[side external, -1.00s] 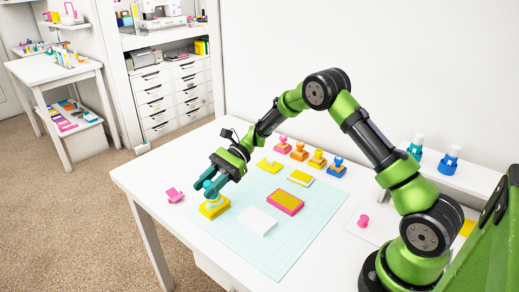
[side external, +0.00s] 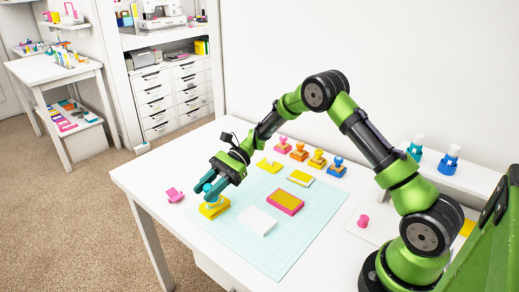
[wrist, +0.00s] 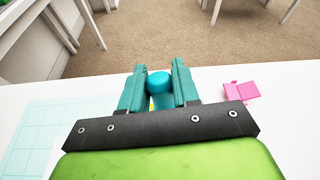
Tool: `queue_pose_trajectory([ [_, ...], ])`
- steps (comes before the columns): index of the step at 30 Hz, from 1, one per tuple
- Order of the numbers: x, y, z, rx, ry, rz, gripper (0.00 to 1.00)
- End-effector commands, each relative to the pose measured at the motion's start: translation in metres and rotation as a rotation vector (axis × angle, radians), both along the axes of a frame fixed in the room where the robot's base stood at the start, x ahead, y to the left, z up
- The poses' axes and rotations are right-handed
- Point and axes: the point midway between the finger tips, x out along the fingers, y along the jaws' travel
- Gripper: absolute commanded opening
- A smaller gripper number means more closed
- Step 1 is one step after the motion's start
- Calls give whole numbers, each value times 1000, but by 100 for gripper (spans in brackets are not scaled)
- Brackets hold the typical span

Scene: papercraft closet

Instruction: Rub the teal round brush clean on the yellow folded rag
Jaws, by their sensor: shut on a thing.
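My gripper (side external: 211,191) has teal fingers and points down near the left end of the white table. It also shows in the wrist view (wrist: 157,80), shut on the teal round brush (wrist: 158,84), whose rounded top sits between the fingers. In the side view the yellow folded rag (side external: 214,211) lies directly below the gripper at the mat's left edge. The brush's lower end is down at the rag; the fingers hide much of it, and I cannot tell whether it presses on the cloth.
A pink item (side external: 174,195) lies left of the rag. A white sheet (side external: 257,221) and a pink-edged yellow pad (side external: 285,202) lie on the pale grid mat (side external: 278,250). Several knobbed stamps (side external: 299,152) stand along the back. The mat's front is clear.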

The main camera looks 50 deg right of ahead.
Motion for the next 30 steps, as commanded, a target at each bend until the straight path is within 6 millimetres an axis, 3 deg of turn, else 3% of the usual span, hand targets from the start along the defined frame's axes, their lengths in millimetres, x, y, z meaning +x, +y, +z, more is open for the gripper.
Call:
queue_pose_trajectory([
  [30,0,0,-8,0,-1,0,1],
])
